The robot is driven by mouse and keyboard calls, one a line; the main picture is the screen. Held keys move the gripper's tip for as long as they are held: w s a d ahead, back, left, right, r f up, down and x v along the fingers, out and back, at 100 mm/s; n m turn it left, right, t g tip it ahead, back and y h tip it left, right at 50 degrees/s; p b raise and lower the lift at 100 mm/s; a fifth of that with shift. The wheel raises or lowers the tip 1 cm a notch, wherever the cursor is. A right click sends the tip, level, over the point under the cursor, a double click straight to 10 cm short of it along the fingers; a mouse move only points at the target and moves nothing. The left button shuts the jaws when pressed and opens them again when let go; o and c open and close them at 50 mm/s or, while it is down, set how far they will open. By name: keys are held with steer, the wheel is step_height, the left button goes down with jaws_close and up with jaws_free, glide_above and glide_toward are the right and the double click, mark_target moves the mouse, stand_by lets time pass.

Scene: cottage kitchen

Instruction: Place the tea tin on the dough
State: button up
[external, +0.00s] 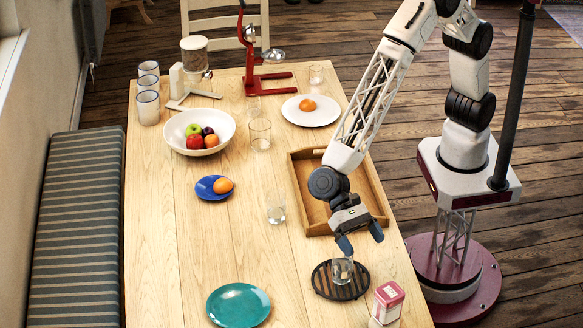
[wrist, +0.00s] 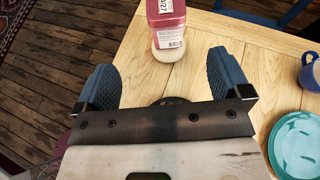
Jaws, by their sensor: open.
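The tea tin (external: 388,302) is a small pink box with a pale label, upright near the table's front right edge. It also shows at the top of the wrist view (wrist: 167,14). A pale, rounded lump, which looks like the dough (wrist: 168,52), shows at the tin's near side in the wrist view. The tin appears to sit on it, though their contact is mostly hidden. My gripper (external: 360,240) is open and empty, above the round black trivet and apart from the tin. Its blue fingers (wrist: 164,85) are spread wide in the wrist view.
A clear glass (external: 341,270) stands on the black trivet (external: 322,283) below my gripper. A wooden tray (external: 303,180) lies behind it. A teal plate (external: 238,304) is at the front left. Another glass (external: 275,207) stands mid-table.

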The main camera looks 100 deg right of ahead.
steer(key=s+d+r+n+t+h, duration=0.15)
steer(key=d+r, duration=0.35)
steer(key=d, duration=0.7)
steer(key=s+d+r+n+t+h, duration=0.1)
steer(key=s+d+r+n+h, duration=0.3)
steer(key=d, duration=0.8)
steer(key=d+r+n+t+y, duration=0.1)
steer(key=d+r, duration=0.4)
steer(key=d, duration=0.6)
steer(key=s+d+n+t+h, duration=0.1)
steer(key=s+d+n+h, duration=0.1)
steer(key=s+d, duration=0.5)
steer(key=s+d+r+n+t+h, duration=0.1)
steer(key=s+d+n+h, duration=0.1)
steer(key=s+d, duration=0.5)
steer(key=s+d+r+n+t+h, duration=0.1)
steer(key=s+d, duration=0.6)
steer(key=d, duration=0.9)
steer(key=n+t+h, duration=0.1)
steer(key=h, duration=0.1)
steer(key=shift+s+d+h, duration=0.3)
steer(key=shift+h, duration=0.05)
